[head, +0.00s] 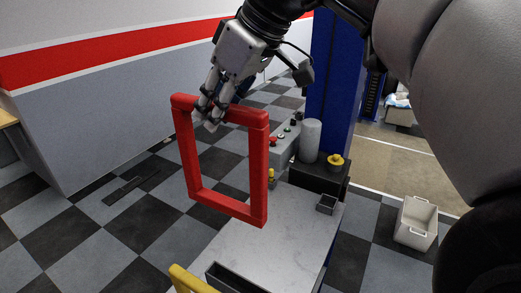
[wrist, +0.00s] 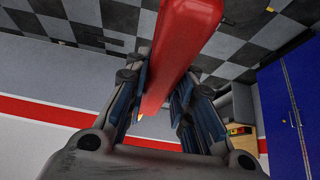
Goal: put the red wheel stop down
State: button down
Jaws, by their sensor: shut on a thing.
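The red wheel stop (head: 263,170) is a rectangular open frame with thick square bars. It hangs upright in the air from my gripper (head: 212,112), which is shut on its top bar. In the head view it appears in front of the left edge of a grey worktop (head: 245,255). In the wrist view a red bar of the wheel stop (wrist: 183,45) runs between the two fingers of my gripper (wrist: 162,90). Part of the top bar is hidden by the fingers.
A control box with buttons (head: 285,145), a grey cylinder (head: 310,140) and a yellow-topped item (head: 335,160) stand at the worktop's far end. A dark tray (head: 235,278) is at its near end. A white bin (head: 416,222) is on the floor at right. Checkered floor at left looks mostly clear.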

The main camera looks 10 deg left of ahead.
jog(key=p, duration=0.3)
send_over(220, 195)
notch_tip(220, 195, down, 8)
jog(key=f, duration=0.3)
jog(key=d+f+p, duration=0.1)
jog(key=f, duration=0.2)
jog(key=d+f+p, duration=0.1)
jog(key=f, duration=0.3)
jog(key=shift+s, duration=0.35)
notch_tip(220, 195, down, 20)
jog(key=b, duration=0.5)
jog(key=shift+f, duration=0.1)
jog(key=c, duration=1.8)
grip_release()
jog(key=o, duration=0.4)
jog(key=shift+o, duration=0.2)
